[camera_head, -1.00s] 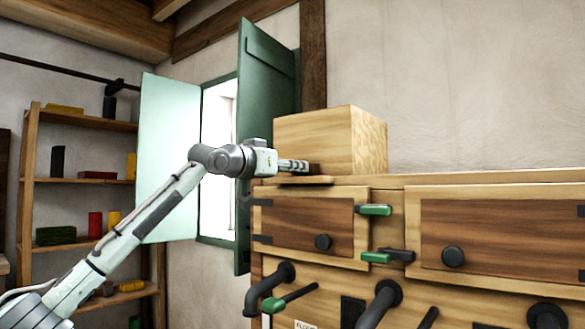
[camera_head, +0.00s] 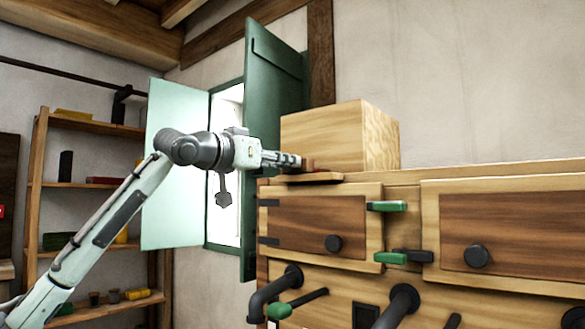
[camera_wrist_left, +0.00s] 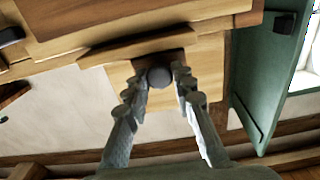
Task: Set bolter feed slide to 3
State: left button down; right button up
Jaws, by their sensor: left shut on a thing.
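A pale wooden box (camera_head: 325,140) stands on top of the wooden cabinet, with a thin board (camera_head: 318,178) at its foot. My left gripper (camera_head: 299,161) reaches in from the left at that foot. In the left wrist view a dark round knob (camera_wrist_left: 160,77) sits between the two fingers of my left gripper (camera_wrist_left: 163,84), in front of the box (camera_wrist_left: 203,80). I take it for the knob of the bolter feed slide; the gripper is shut on it. A reddish wooden piece (camera_head: 326,170) shows by the fingertips. I cannot read any scale or number. My right gripper is out of view.
A green shutter (camera_head: 272,120) stands open close behind my left arm. Shelves (camera_head: 95,130) with small goods stand at the left.

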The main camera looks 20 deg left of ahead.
pick_arm(q)
jog(key=shift+s+f, duration=0.1)
jog(key=shift+s, duration=0.05)
jog(key=c, duration=1.7)
grip_release()
jog(key=o, duration=0.4)
jog(key=shift+s+a, duration=0.15)
jog(key=v, duration=1.2)
